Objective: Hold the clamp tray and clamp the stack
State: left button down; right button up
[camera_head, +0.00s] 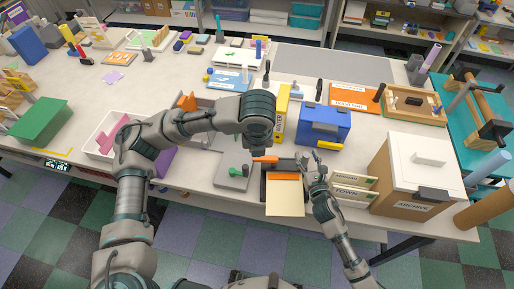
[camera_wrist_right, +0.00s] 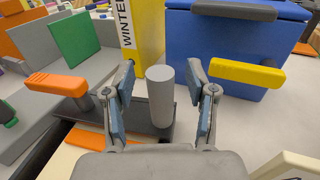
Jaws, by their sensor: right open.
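The dark clamp tray (camera_head: 264,188) lies at the table's front edge, with a cream sheet or stack (camera_head: 286,203) on it jutting over the edge. An orange lever (camera_head: 265,159) sits at its back left and also shows in the right wrist view (camera_wrist_right: 57,83). A grey upright cylinder (camera_wrist_right: 160,95) stands on the tray's dark base. My right gripper (camera_head: 309,160) is open. In the right wrist view its fingers (camera_wrist_right: 162,100) stand on either side of the cylinder, with gaps on both sides. My left arm ends above the lever; its fingers are hidden, and I cannot tell their state.
A blue box (camera_head: 323,124) with a yellow handle and a yellow "WINTER" box (camera_head: 280,112) stand behind the tray. A grey plate with a green knob (camera_head: 234,171) lies left.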

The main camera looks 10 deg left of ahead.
jog(key=v, duration=1.1)
jog(key=shift+s+d, duration=0.15)
jog(key=shift+s+f, duration=0.1)
jog(key=shift+f, duration=0.1)
